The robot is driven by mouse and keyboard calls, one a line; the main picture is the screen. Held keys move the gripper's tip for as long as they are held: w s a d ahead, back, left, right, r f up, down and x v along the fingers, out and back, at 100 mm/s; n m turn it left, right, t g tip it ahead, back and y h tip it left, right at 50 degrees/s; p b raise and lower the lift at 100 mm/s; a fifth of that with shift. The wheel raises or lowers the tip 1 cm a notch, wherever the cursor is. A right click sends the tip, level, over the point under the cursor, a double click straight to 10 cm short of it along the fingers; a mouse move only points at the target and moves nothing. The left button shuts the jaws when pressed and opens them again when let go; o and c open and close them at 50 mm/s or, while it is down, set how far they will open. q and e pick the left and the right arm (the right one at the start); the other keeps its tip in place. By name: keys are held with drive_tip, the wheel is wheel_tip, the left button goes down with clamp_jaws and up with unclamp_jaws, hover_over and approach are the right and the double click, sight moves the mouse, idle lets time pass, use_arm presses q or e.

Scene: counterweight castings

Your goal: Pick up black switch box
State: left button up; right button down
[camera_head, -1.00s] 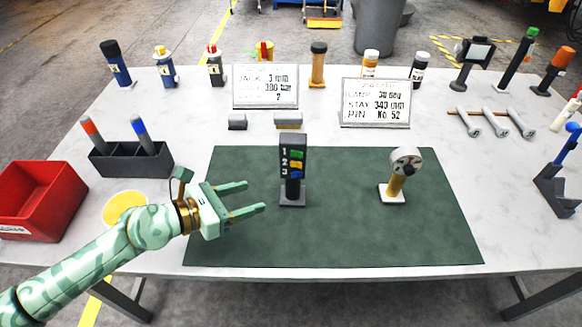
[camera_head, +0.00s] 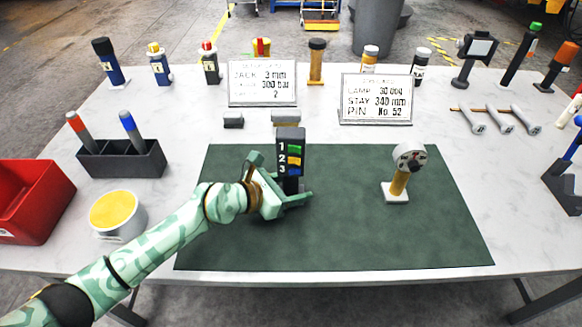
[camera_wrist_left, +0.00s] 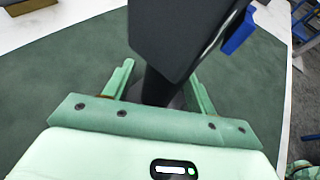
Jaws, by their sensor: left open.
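The black switch box (camera_head: 290,155) stands upright on the green mat (camera_head: 350,235), with the numbers 1, 2, 3 and green, yellow and blue switches on its face. My left gripper (camera_head: 296,199) is open at its lower stem, one finger on the near side; the far finger is mostly hidden. In the left wrist view the switch box (camera_wrist_left: 180,35) looms large and dark, and its narrow stem stands between the two open fingers of the left gripper (camera_wrist_left: 160,85). I cannot tell whether a finger touches it. My right gripper is not in view.
A round gauge on a yellow post (camera_head: 399,175) stands on the mat to the right. At left are a yellow-topped can (camera_head: 118,218), a dark marker holder (camera_head: 122,160) and a red bin (camera_head: 35,200). Two printed signs (camera_head: 262,84) stand behind. The mat's front is clear.

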use_arm(q)
drive_tip(key=shift+x, duration=0.75)
drive_tip(key=shift+s, duration=0.1)
drive_tip(key=shift+r, duration=0.1)
clamp_jaws()
